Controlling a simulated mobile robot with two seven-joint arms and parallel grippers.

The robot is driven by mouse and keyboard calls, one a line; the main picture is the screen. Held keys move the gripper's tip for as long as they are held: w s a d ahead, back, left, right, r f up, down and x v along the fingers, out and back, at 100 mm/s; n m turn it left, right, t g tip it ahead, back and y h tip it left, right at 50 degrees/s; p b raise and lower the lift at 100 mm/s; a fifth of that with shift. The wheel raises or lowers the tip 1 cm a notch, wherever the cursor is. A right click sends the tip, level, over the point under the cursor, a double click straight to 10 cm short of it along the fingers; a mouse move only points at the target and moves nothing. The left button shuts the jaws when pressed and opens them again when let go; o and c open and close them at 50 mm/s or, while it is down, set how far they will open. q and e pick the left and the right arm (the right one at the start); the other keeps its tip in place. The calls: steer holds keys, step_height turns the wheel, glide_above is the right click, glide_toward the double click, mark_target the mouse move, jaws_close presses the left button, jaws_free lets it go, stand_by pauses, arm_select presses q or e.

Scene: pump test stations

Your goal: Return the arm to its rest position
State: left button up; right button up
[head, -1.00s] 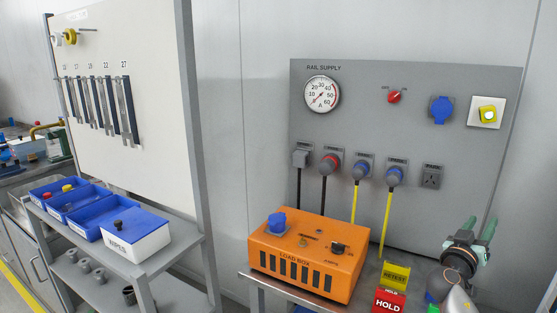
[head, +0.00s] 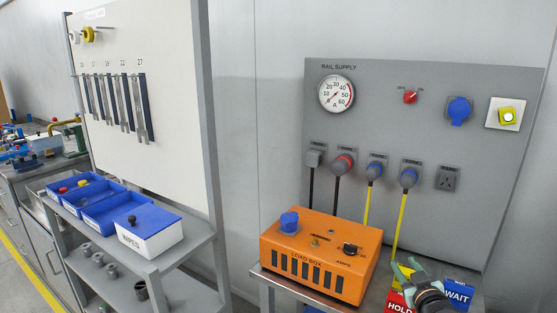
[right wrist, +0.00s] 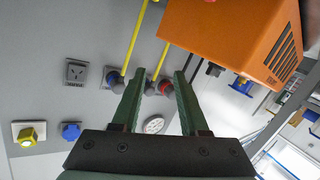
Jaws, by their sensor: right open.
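My right gripper (head: 405,268) is low at the right in the head view, in front of the bench with the signs. Its two green fingers stand apart with nothing between them. The same open gripper (right wrist: 158,80) fills the lower middle of the right wrist view. The orange load box (head: 320,256) is to the left of the gripper, apart from it in the head view. My left gripper is in neither view.
The grey rail supply panel (head: 420,130) stands behind, with plugs and yellow cables (head: 401,215) hanging to the bench. A red HOLD sign (head: 398,302) and a blue WAIT sign (head: 458,293) are beside the arm. A shelf (head: 195,240) with blue bins stands left.

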steer(key=s+a+f+g+y, duration=0.1)
steer(key=s+a+f+g, duration=0.1)
steer(key=s+a+f, duration=0.4)
steer(key=s+a+f+g+y, duration=0.1)
steer(key=s+a+f, duration=0.1)
steer(key=s+f, duration=0.7)
steer(key=s+a+f+g, duration=0.2)
steer(key=s+a+f, duration=0.1)
steer(key=s, duration=0.8)
steer(key=s+a+f+g+y, duration=0.1)
steer(key=s+a+f, duration=0.3)
steer(key=s, duration=0.7)
step_height(320, 180, down, 2)
steer(key=shift+a+f+m+g, duration=0.15)
steer(key=shift+m+g, duration=0.25)
steer(key=shift+s, duration=0.1)
